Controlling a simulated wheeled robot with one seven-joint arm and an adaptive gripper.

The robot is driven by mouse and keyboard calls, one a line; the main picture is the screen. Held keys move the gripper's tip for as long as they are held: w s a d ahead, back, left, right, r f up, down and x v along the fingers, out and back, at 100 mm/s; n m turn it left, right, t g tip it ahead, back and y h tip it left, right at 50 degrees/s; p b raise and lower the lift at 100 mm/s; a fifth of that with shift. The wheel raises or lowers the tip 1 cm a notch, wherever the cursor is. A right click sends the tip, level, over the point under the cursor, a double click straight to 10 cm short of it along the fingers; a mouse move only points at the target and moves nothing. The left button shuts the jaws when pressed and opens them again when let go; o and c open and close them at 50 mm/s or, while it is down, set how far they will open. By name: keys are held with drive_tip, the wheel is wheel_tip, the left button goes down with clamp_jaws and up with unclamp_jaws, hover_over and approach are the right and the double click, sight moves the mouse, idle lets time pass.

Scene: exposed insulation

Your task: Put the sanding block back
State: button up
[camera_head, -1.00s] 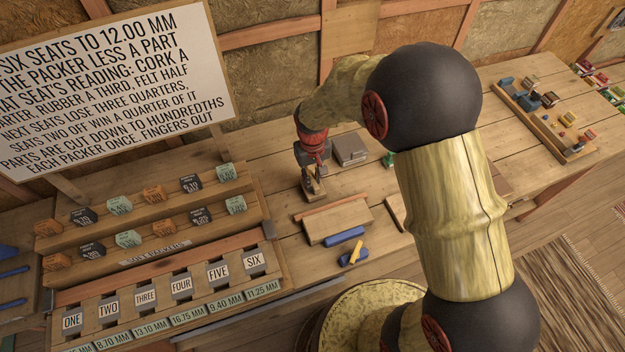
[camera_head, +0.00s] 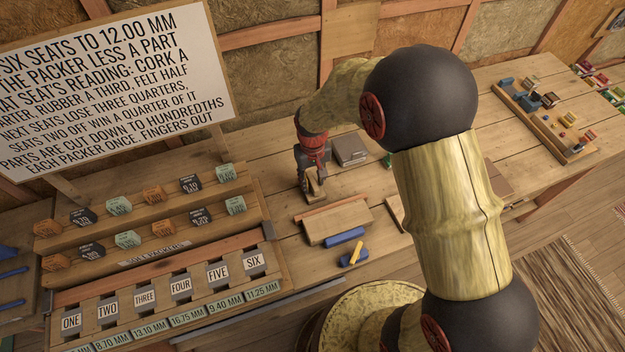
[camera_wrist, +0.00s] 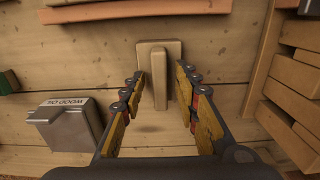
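The sanding block appears to be the pale wooden block (camera_wrist: 158,66) with a raised ridge, on the planks in the wrist view. In the head view this wooden piece (camera_head: 316,188) is partly covered by the fingers. My gripper (camera_wrist: 160,78) points down over it, with one finger on each side of the ridge. Gaps show between the fingers and the ridge, so the gripper looks open. My gripper (camera_head: 311,178) also shows at the end of the arm in the head view. Whether the fingers touch the block's sides is unclear.
A grey lettered block (camera_head: 350,149) stands close by. A wooden box-like piece (camera_head: 335,222) with a reddish strip, a blue bar (camera_head: 345,236) and a yellow piece (camera_head: 355,253) lie nearer. A packer rack (camera_head: 150,238) stands left. A parts tray (camera_head: 540,125) lies far right.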

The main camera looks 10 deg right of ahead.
drive_tip(key=shift+r, duration=0.1)
wheel_tip(320, 180, up, 12)
drive_tip(key=r+p, duration=0.1)
drive_tip(key=p, duration=0.1)
wheel_tip(320, 180, up, 14)
drive_tip(key=m+t, duration=0.1)
drive_tip(key=t, duration=0.2)
hover_over(313, 181)
drive_tip(key=s+d, duration=0.6)
drive_tip(key=s, duration=0.2)
drive_tip(key=s+d+r+t, duration=0.1)
drive_tip(key=s+d+r, duration=0.1)
drive_tip(key=s, duration=0.4)
drive_tip(key=s+d+r+m+t, duration=0.1)
drive_tip(key=s+d+r, duration=0.1)
drive_tip(key=s+r, duration=0.2)
drive_tip(key=s, duration=0.3)
drive_tip(key=shift+s+t, duration=0.2)
drive_tip(key=shift+t, duration=0.1)
drive_tip(key=shift+d, duration=0.1)
wheel_tip(313, 181, down, 5)
drive_tip(key=b, duration=0.5)
drive_tip(key=shift+r, duration=0.1)
